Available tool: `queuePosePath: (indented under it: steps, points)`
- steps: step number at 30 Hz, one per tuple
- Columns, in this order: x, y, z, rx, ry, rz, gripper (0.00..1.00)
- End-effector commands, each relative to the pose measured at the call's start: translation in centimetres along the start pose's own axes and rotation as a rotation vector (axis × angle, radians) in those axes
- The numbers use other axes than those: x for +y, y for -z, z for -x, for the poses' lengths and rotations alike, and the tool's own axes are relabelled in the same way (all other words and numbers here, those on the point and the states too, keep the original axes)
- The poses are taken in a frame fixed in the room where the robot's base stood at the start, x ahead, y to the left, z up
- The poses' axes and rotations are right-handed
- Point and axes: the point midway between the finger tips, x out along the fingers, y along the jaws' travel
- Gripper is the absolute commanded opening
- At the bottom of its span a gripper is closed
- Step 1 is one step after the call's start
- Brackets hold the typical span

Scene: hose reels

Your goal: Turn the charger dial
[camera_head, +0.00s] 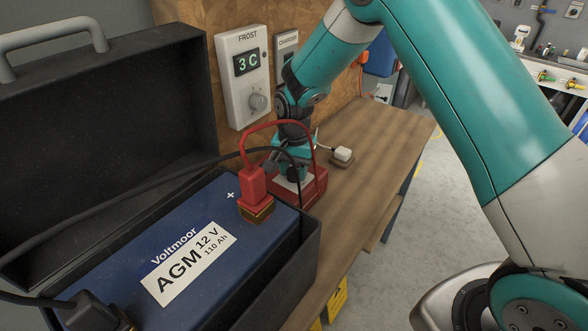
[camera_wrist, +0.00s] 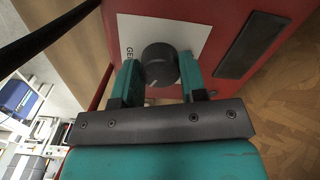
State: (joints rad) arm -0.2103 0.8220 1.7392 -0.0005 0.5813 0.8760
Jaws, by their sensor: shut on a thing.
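The charger is a red box (camera_head: 313,188) on the wooden bench, just behind the blue battery; its red face (camera_wrist: 226,27) fills much of the wrist view. The charger dial (camera_wrist: 157,62) is a round dark knob on a white label (camera_wrist: 192,32). Only part of the label's lettering shows, beginning "GE". My gripper (camera_wrist: 160,70) has one teal finger on each side of the dial and is shut on it. In the head view, my gripper (camera_head: 291,168) reaches down to the charger, and the dial is hard to make out there.
The blue battery (camera_head: 205,215) sits in a black case with an open lid (camera_head: 105,130). A red clamp (camera_head: 255,190) and its cable loop close to my gripper. A frost thermostat (camera_head: 243,75) reading 3 C hangs on the wall.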

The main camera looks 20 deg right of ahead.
Motion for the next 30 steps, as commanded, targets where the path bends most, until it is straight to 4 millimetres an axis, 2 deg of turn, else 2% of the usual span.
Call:
queuePosePath:
  steps: [19, 20, 23, 30]
  points:
    - [-0.03, 0.21, 0.16, 0.006, 0.003, -0.058, 0.15]
    - [-0.03, 0.21, 0.16, 0.006, 0.003, -0.058, 0.41]
    - [-0.03, 0.18, 0.14, 0.005, 0.002, -0.057, 0.64]
    - [-0.01, 0.08, 0.07, 0.002, 0.001, -0.055, 0.64]
